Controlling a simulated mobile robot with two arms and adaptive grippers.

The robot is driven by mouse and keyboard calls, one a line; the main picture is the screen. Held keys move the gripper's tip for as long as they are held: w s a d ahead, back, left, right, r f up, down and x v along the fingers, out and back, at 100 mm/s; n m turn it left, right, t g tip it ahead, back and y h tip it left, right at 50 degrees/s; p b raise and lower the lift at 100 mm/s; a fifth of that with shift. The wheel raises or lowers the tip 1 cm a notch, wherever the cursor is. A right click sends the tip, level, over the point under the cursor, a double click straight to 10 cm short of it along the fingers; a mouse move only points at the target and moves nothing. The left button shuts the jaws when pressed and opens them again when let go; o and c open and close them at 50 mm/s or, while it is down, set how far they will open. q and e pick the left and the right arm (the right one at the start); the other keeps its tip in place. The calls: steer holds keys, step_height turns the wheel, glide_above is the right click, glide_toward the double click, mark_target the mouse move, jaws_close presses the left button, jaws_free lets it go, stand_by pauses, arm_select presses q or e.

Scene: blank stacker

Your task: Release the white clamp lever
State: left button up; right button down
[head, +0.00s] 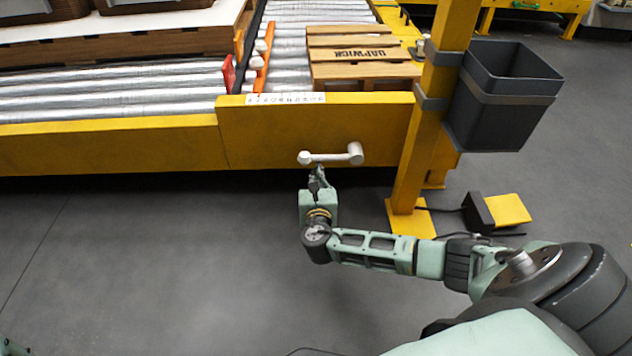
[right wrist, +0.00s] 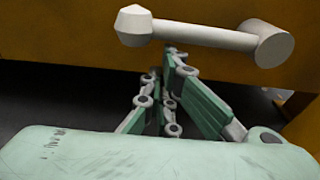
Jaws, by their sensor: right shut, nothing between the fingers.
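The white clamp lever (head: 332,156) sticks out from the front of the yellow conveyor frame and lies about level, with a knob at the left end and a thicker round hub at the right. It also shows in the right wrist view (right wrist: 200,34). My right gripper (head: 317,172) is just below the lever, near its left half. In the right wrist view its fingers (right wrist: 172,55) are shut and empty, with their tips close under the lever's bar. I cannot tell whether they touch it. My left gripper is not in view.
The yellow frame (head: 270,135) runs along behind the lever. A wooden crate (head: 365,70) sits on the rollers above. A yellow post (head: 425,130) with a dark bin (head: 505,95) stands to the right, with a black pedal (head: 478,212) on the floor. The floor at left is clear.

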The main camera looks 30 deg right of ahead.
stand_by(0.4)
steer(key=shift+a+r+m+p, duration=0.15)
steer(key=shift+r+m+p, duration=0.15)
steer(key=shift+r+p, duration=0.15)
steer(key=shift+w+r, duration=0.1)
steer(key=shift+r, duration=0.05)
steer(key=s+d+r+m+t+p, duration=0.1)
steer(key=d+r+m+p, duration=0.1)
steer(key=r+m, duration=0.5)
steer(key=s+d+r+m+t+y+p, duration=0.1)
steer(key=s+d+r+m+p, duration=0.1)
steer(key=r+m, duration=0.5)
steer(key=shift+s+d+r+m+p, duration=0.15)
steer(key=shift+d+m+p, duration=0.25)
steer(key=shift+d+m, duration=0.2)
steer(key=shift+d, duration=0.1)
stand_by(0.4)
